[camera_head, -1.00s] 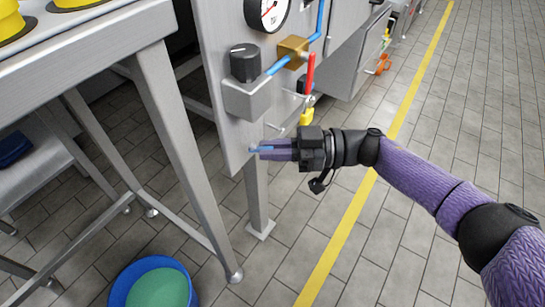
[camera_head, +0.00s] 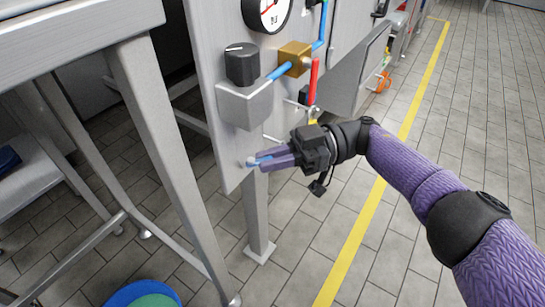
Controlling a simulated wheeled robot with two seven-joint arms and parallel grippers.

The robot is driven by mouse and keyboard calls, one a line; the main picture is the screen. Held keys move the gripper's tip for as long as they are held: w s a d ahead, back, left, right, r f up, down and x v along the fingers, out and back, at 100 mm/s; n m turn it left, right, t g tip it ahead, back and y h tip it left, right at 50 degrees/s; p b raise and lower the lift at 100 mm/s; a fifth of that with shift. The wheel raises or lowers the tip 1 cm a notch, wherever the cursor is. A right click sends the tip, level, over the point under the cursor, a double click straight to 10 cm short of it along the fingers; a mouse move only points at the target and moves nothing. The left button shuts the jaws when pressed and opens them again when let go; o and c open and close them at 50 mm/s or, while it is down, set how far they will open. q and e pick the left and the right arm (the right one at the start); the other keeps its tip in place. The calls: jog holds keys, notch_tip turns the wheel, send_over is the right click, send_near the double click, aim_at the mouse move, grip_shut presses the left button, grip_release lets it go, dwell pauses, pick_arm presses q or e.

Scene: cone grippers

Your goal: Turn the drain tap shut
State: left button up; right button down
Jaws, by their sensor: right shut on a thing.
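The drain tap (camera_head: 262,158) is a small fitting with a blue handle low on the grey panel, near its bottom corner. My right gripper (camera_head: 268,160) reaches it from the right, with its purple fingers shut on the blue handle. The fingers hide much of the handle, so its exact angle is hard to read. My left gripper is not in view.
Above the tap are a grey box with a black knob (camera_head: 242,64), a brass block (camera_head: 295,58) with blue pipe, a red lever (camera_head: 314,82) and a gauge (camera_head: 268,12). A steel table (camera_head: 75,45) stands left. A blue tub (camera_head: 118,293) is on the floor.

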jog(key=c, duration=0.7)
grip_release()
